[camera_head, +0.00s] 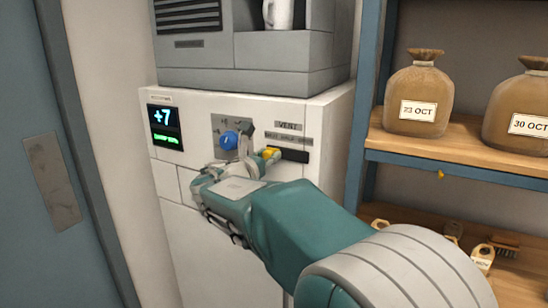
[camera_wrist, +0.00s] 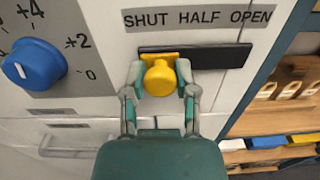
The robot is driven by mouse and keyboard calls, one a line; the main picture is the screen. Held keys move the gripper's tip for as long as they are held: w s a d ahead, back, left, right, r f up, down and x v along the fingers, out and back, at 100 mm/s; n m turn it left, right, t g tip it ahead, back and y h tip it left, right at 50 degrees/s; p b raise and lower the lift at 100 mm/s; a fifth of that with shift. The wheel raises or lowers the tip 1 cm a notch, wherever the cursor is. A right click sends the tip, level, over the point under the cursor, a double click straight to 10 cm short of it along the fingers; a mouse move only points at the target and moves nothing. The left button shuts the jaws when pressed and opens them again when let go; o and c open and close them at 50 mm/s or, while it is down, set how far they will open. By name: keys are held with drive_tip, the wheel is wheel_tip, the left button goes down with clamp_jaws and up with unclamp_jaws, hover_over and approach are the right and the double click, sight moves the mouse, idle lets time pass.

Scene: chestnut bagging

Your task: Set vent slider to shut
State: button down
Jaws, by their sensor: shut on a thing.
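The vent slider is a yellow knob (camera_wrist: 159,78) on a black slot (camera_wrist: 215,56) under a label strip (camera_wrist: 200,18) reading SHUT HALF OPEN. In the wrist view the knob is at the left end of the slot, below the word SHUT. My gripper (camera_wrist: 158,76) is closed around the knob, one finger on each side. In the head view the yellow knob (camera_head: 270,153) shows at the tip of my gripper (camera_head: 262,163), and the slot's right part (camera_head: 295,156) is bare. The fingers partly hide the knob there.
A blue dial (camera_wrist: 34,64) is left of the slider; it also shows in the head view (camera_head: 229,140). A display (camera_head: 165,127) reads +7. Shelves with sacks (camera_head: 418,95) and tags (camera_head: 482,258) stand on the right behind a blue post (camera_head: 370,90).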

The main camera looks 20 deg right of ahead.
drive_tip(key=shift+w+a, duration=0.1)
drive_tip(key=shift+a, duration=0.05)
drive_tip(key=shift+c, duration=2)
unclamp_jaws()
drive_tip(key=shift+w, duration=0.1)
drive_tip(key=shift+a, duration=0.2)
drive_tip(key=v, duration=1.2)
